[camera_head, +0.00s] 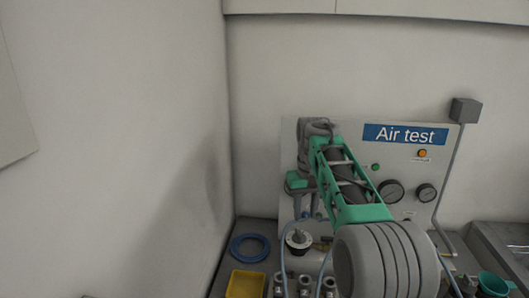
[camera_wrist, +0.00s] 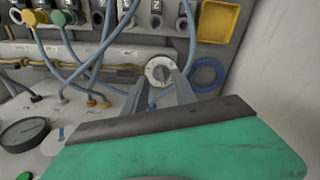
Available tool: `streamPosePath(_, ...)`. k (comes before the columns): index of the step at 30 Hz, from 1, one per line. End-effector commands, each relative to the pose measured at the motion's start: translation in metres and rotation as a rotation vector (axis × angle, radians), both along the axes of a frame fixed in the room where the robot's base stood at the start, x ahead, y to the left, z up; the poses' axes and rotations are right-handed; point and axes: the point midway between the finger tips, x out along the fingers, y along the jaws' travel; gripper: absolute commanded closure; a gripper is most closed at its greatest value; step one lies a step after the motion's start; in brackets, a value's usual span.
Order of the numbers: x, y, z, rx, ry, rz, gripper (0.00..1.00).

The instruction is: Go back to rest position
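My gripper (camera_head: 307,212) points down in front of the Air test panel (camera_head: 345,215), with my arm reaching forward over the bench. In the wrist view, my gripper (camera_wrist: 159,90) shows two grey fingers spread apart with no object gripped between them. A round white and dark knob-like part (camera_head: 298,240) is just below the fingertips. It also shows in the wrist view (camera_wrist: 160,71), framed between the finger ends. I cannot tell the exact gap between it and the fingers.
The panel carries gauges (camera_head: 390,191) and a green button (camera_head: 376,167). Blue hoses (camera_wrist: 95,62) run near the gripper. A blue hose coil (camera_head: 250,248) and yellow tray (camera_head: 246,284) lie left. A teal cup (camera_head: 492,284) stands right. A wall (camera_head: 120,150) bounds the left.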

Motion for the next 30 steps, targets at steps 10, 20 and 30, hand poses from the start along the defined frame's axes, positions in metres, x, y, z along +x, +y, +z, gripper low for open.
streamPosePath(10, -0.169, 0.001, -0.020, 0.010, -0.137, -0.063, 0.67)
streamPosePath(20, -0.278, 0.000, -0.096, 0.021, -0.216, -0.102, 0.67)
streamPosePath(30, -0.281, 0.000, -0.099, 0.021, -0.216, -0.103, 0.67)
